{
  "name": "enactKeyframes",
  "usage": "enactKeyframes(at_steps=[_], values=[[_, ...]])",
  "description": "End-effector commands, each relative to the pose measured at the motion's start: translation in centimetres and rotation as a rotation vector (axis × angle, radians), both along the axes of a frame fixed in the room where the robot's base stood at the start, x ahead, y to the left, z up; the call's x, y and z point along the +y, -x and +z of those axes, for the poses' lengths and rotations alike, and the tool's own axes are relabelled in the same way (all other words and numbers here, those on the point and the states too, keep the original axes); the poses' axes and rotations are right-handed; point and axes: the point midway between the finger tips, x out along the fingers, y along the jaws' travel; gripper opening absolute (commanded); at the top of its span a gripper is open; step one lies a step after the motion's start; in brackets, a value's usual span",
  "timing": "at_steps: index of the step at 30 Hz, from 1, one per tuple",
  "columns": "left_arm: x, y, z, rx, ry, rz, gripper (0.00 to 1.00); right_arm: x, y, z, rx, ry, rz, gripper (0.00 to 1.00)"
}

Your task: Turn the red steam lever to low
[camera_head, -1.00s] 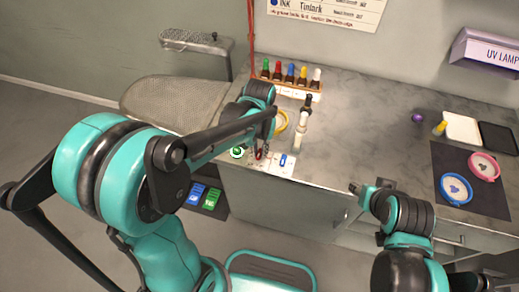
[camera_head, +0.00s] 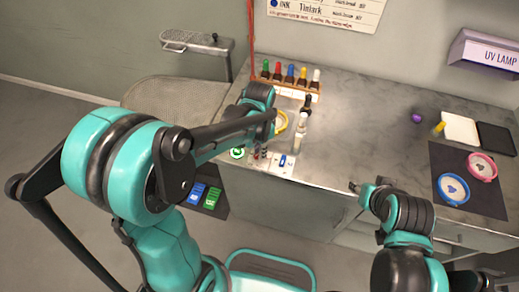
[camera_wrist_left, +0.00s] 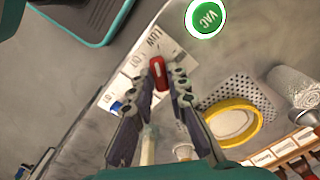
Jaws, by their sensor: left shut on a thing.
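The red steam lever (camera_wrist_left: 157,72) shows between my left gripper's fingertips in the left wrist view. Its free end points roughly toward the word LOW on the white label plate (camera_wrist_left: 143,50), which also reads OFF; its exact setting is hard to tell. My left gripper (camera_wrist_left: 165,84) is shut on the lever. In the head view, my left gripper (camera_head: 262,147) is at the counter's front left edge, and the lever (camera_head: 256,154) is a small red spot partly hidden by it. My right gripper (camera_head: 367,187) is over the counter's front edge, away from the lever; its jaws are too small to judge.
A green VAC button (camera_head: 237,153) is left of the lever; a blue switch (camera_head: 283,161) is right of it. A yellow ring (camera_head: 282,122), bottles (camera_head: 301,118) and a rack of coloured bottles (camera_head: 290,83) stand behind. The middle of the counter (camera_head: 355,125) is clear.

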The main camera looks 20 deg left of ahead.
Motion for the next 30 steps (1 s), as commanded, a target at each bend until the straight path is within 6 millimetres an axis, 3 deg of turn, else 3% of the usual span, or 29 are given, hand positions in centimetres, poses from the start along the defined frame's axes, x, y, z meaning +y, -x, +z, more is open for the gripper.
enactKeyframes(at_steps=[10, 24, 25, 27, 30], values=[[0.00, 0.03, -0.02, 0.000, 0.000, -0.118, 0.00, 0.00, 0.00, 0.16, 0.000, 0.000, 0.000, 0.40], [0.00, 0.04, -0.03, 0.001, -0.001, -0.131, 0.00, 0.00, 0.00, 0.17, 0.000, 0.000, 0.000, 0.40], [0.00, 0.04, -0.03, 0.001, -0.001, -0.131, 0.20, 0.00, 0.00, 0.17, 0.000, 0.000, 0.000, 0.40], [0.00, 0.04, -0.03, 0.001, -0.001, -0.131, 0.36, 0.00, 0.00, 0.17, 0.000, 0.000, 0.000, 0.40], [0.00, 0.03, -0.02, 0.000, 0.000, -0.131, 0.36, 0.00, 0.00, 0.17, 0.000, 0.000, 0.000, 0.40]])
